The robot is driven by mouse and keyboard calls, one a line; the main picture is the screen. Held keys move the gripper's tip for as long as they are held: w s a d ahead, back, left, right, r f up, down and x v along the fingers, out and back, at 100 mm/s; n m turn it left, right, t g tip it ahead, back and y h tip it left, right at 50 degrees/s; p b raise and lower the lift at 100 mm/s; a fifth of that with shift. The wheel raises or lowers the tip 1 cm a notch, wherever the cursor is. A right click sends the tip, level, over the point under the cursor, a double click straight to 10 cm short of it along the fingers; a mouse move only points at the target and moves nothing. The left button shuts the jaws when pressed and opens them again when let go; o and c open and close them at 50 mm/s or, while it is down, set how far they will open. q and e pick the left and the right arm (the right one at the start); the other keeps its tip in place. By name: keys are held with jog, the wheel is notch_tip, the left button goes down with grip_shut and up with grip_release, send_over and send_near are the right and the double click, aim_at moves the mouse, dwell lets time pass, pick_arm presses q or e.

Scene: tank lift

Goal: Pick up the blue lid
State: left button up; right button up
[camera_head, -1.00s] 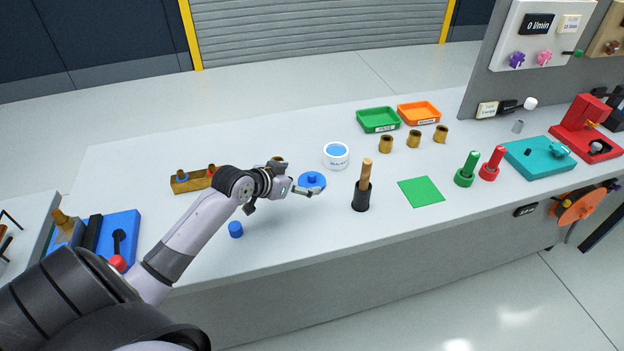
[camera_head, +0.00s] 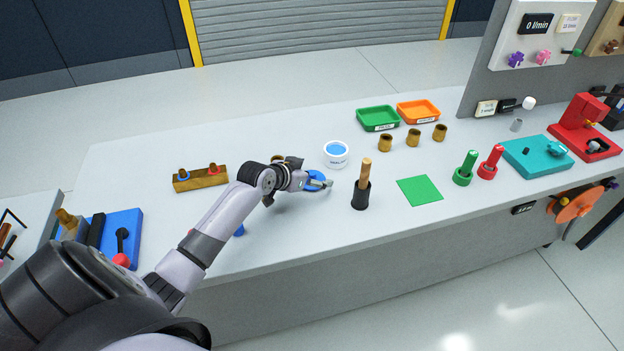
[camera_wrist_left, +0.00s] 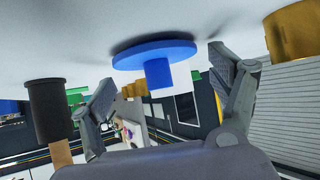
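The blue lid (camera_head: 316,177) is a flat round disc with a small knob, lying on the grey bench. My left gripper (camera_head: 318,184) is at the lid in the head view and partly covers it. In the left wrist view the lid (camera_wrist_left: 155,58) appears between the two spread fingers of the left gripper (camera_wrist_left: 165,95), its knob pointing toward the palm. Gaps show between the knob and both fingers, so it is not gripped. The white tub (camera_head: 336,154) with blue contents stands just behind the lid. My right gripper is not in view.
A black holder with a wooden handle (camera_head: 361,192) stands close to the right of the lid. A brass block (camera_head: 200,179) lies to the left. A blue cylinder (camera_head: 239,230) is partly hidden by my arm. A green mat (camera_head: 419,190) lies further right.

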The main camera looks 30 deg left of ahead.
pick_arm(q)
jog(key=shift+s, duration=0.1)
jog(key=c, duration=1.4)
